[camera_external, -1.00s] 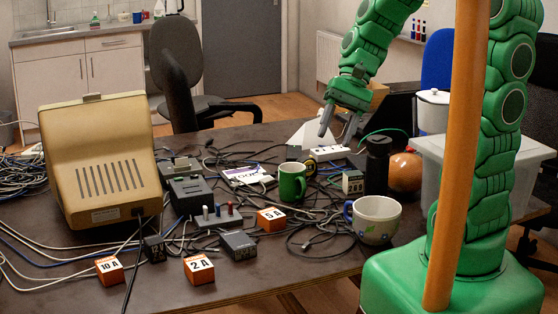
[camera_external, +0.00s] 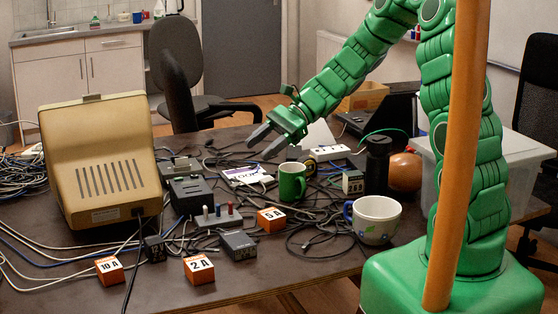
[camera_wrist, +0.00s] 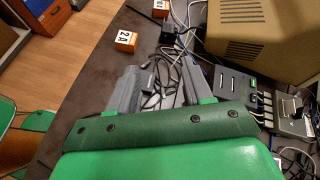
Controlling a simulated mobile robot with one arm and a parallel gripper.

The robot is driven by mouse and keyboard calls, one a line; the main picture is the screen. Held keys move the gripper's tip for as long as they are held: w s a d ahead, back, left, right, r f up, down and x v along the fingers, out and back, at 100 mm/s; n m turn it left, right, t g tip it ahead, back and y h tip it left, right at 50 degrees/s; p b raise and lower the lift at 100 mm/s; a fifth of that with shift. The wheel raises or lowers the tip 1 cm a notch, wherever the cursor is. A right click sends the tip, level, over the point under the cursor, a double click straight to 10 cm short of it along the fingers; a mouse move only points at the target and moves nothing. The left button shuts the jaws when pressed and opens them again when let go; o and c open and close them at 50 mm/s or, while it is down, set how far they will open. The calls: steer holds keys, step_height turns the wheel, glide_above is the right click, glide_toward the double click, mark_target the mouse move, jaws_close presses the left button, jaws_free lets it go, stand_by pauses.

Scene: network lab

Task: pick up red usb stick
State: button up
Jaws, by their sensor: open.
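A small red stick (camera_external: 230,208) stands upright at the right end of a grey block (camera_external: 217,221) on the table, beside a blue stick (camera_external: 218,211) and a white-topped stick (camera_external: 205,211). It looks like the red usb stick. My gripper (camera_external: 258,150) is open and empty, above the back part of the table and well up and to the right of the red stick in the external view. In the wrist view its two grey fingers (camera_wrist: 156,82) are spread with cables between them. I cannot make out the red stick there.
A green mug (camera_external: 291,182), a flowered cup (camera_external: 376,220) and a black cylinder (camera_external: 378,165) stand to the right. A beige monitor (camera_external: 97,165) stands left. Orange numbered blocks (camera_external: 199,270) lie along the front. Tangled cables cover much of the table.

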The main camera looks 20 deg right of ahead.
steer(key=w+f+m+t+y, duration=0.1)
steer(key=w+f+m+t, duration=0.2)
steer(key=w+f+m, duration=0.45)
steer(key=n, duration=0.2)
glide_toward(232, 203)
steer(key=shift+m, duration=0.25)
steer(key=shift+w+a+f, duration=0.25)
steer(key=shift+a+f, duration=0.3)
steer(key=shift+a, duration=0.3)
steer(key=shift+w+a+f, duration=0.3)
steer(key=shift+a+f, duration=0.3)
steer(key=shift+a, duration=0.2)
steer(key=shift+x, duration=2.5)
steer(key=shift+s+a+r, duration=0.1)
steer(key=shift+r, duration=0.05)
jaws_close()
